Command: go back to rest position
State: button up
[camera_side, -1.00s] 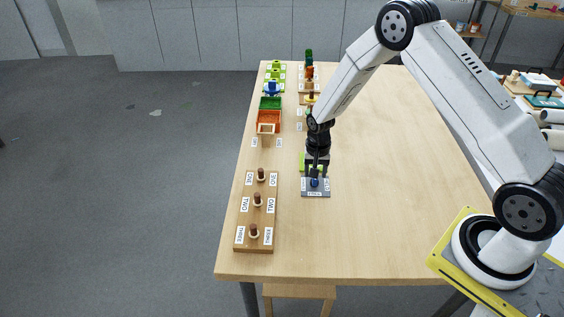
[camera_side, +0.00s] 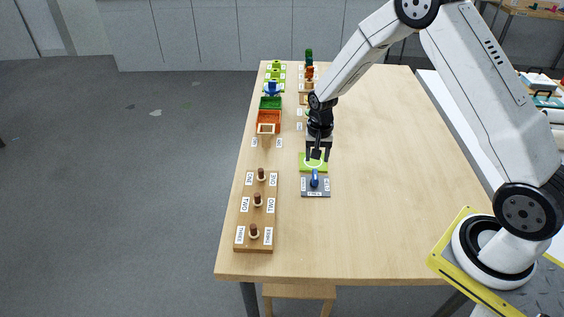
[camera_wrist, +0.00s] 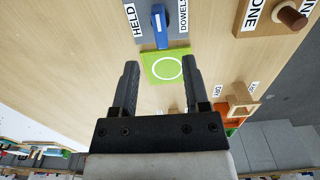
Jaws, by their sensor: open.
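My gripper (camera_side: 318,154) is open and empty, with its jaws above the green square (camera_side: 314,163) that has a white ring. In the wrist view my gripper (camera_wrist: 160,75) shows its two dark fingers apart, with the green square (camera_wrist: 166,67) beyond and between the tips. A blue peg-like piece (camera_side: 314,179) stands on a grey labelled plate (camera_side: 322,190) just in front of the green square. The blue piece also shows in the wrist view (camera_wrist: 161,26), apart from the fingers. Whether the fingers clear the table by much is hard to tell.
A wooden board (camera_side: 244,220) with brown pegs and number labels lies at the front left. Orange (camera_side: 268,117) and green bins (camera_side: 270,103) and several coloured pieces line the far left. The right half of the wooden table (camera_side: 400,190) is clear.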

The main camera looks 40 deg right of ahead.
jog(key=s+a+r+n+t, duration=0.1)
jog(key=s+a+r+n, duration=0.2)
jog(key=s+r, duration=0.3)
jog(key=s+a+r+n+t, duration=0.1)
jog(key=s+a+r+n, duration=0.3)
jog(key=s, duration=0.7)
notch_tip(320, 180, up, 3)
jog(key=shift+s+f+n+t, duration=0.2)
jog(key=shift+n+t, duration=0.1)
jog(key=shift+n, duration=0.8)
